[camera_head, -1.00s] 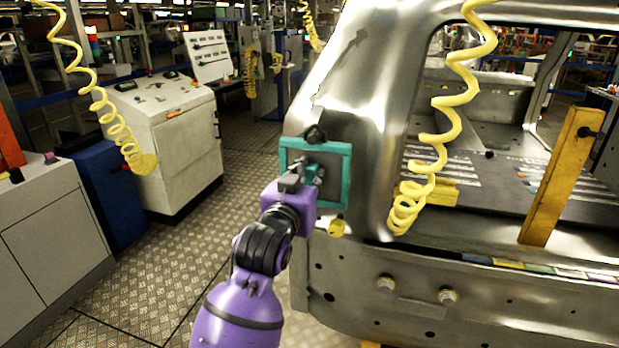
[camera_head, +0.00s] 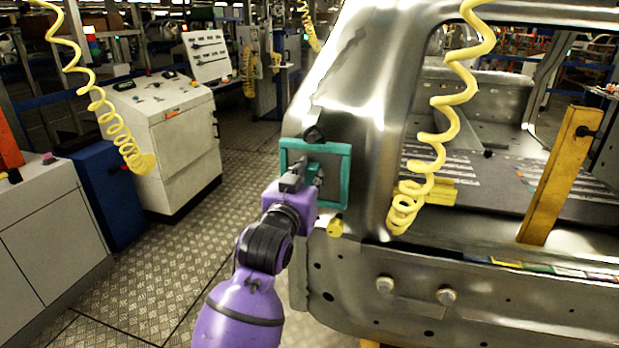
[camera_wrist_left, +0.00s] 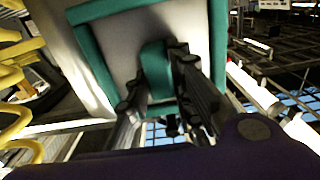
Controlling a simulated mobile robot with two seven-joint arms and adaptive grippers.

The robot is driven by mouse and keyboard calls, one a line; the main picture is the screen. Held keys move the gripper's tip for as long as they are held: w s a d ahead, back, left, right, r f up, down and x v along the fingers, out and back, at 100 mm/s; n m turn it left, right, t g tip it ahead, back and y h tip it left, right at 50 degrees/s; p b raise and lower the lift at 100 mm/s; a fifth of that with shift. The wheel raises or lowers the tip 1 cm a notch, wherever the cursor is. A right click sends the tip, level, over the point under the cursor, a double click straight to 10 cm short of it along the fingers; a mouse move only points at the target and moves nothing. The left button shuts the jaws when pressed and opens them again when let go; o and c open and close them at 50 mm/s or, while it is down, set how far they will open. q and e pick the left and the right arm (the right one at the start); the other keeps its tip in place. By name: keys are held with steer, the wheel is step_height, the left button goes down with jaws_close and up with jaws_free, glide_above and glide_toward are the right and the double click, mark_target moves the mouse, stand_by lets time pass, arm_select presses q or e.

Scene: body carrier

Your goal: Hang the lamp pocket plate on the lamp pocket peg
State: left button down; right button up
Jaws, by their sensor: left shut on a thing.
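The lamp pocket plate is a teal square frame (camera_head: 345,178) at the rear corner of the silver car body, in the middle of the head view. My left gripper (camera_head: 304,176) is in front of it, at the end of my purple arm. In the left wrist view the plate (camera_wrist_left: 92,57) fills the upper middle, and the gripper (camera_wrist_left: 160,95) is shut on a teal part of it. A dark knob (camera_head: 315,135) shows at the plate's top edge. I cannot tell whether it is the lamp pocket peg or whether the plate rests on it. My right gripper is not in view.
The car body (camera_head: 400,290) stands to the right, with yellow coiled hoses (camera_head: 445,120) hanging before it and a yellow bar (camera_head: 560,175) leaning in its opening. A white control cabinet (camera_head: 170,145) and a blue cabinet (camera_head: 103,200) stand left. The metal floor between is clear.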

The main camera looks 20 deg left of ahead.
arm_select(q)
steer(key=shift+w+f, duration=0.15)
steer(key=shift+f, duration=0.15)
stand_by(0.4)
steer(key=c, duration=1.5)
jaws_free()
steer(key=shift+f, duration=0.1)
steer(key=o, duration=0.6)
steer(key=s, duration=1)
steer(key=shift+a, duration=0.15)
stand_by(0.4)
